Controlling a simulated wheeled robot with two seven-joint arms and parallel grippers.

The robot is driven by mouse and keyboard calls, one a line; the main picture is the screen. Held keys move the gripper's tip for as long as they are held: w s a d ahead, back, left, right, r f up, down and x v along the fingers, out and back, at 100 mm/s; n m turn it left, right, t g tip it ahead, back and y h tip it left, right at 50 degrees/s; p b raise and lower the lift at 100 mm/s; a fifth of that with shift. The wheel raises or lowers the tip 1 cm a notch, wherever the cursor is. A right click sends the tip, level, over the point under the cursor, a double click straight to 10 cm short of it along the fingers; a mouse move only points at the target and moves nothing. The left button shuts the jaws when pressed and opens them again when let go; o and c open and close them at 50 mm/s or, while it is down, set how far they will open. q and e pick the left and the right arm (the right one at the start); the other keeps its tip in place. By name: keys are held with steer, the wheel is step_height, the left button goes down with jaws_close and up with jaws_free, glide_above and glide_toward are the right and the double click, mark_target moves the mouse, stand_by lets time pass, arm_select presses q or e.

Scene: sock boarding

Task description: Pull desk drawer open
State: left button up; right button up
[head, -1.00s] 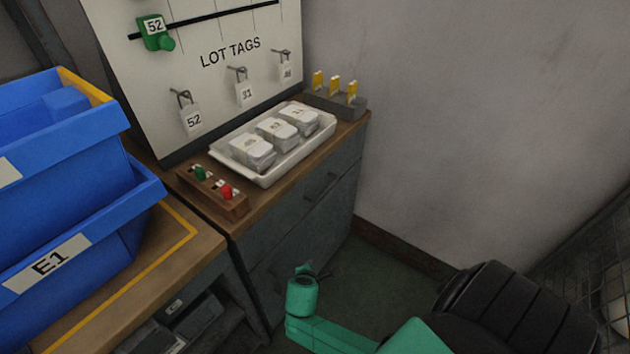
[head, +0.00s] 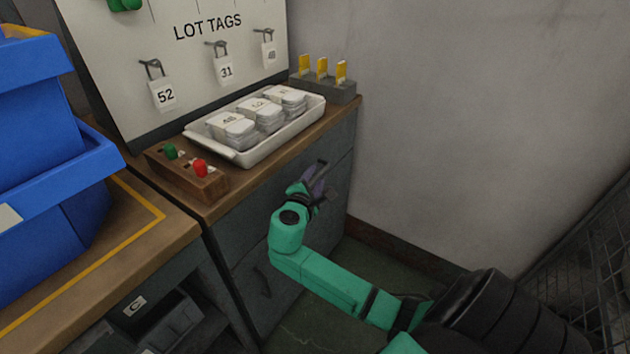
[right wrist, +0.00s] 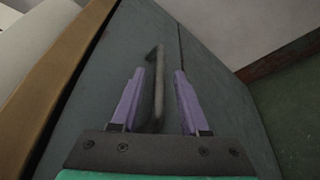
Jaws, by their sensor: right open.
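The desk (head: 335,150) is a dark grey cabinet with a wooden top. Its upper drawer front (right wrist: 105,80) fills much of the right wrist view and looks closed. In the head view my right gripper (head: 318,188) is at the drawer front, below the desk's top edge, and hides most of the handle. My left gripper is not in view.
A white tray (head: 243,161) of tag stacks, a wooden block with green and red pegs (head: 185,178), and a grey holder with yellow tags (head: 335,92) stand on the desk top. Blue bins (head: 75,160) are at left. A wall is at right, with a wire mesh cage (head: 585,270) nearby.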

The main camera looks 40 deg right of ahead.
steer(key=shift+w+d, duration=0.1)
steer(key=shift+d, duration=0.05)
jaws_close()
steer(key=shift+f, duration=0.1)
stand_by(1.3)
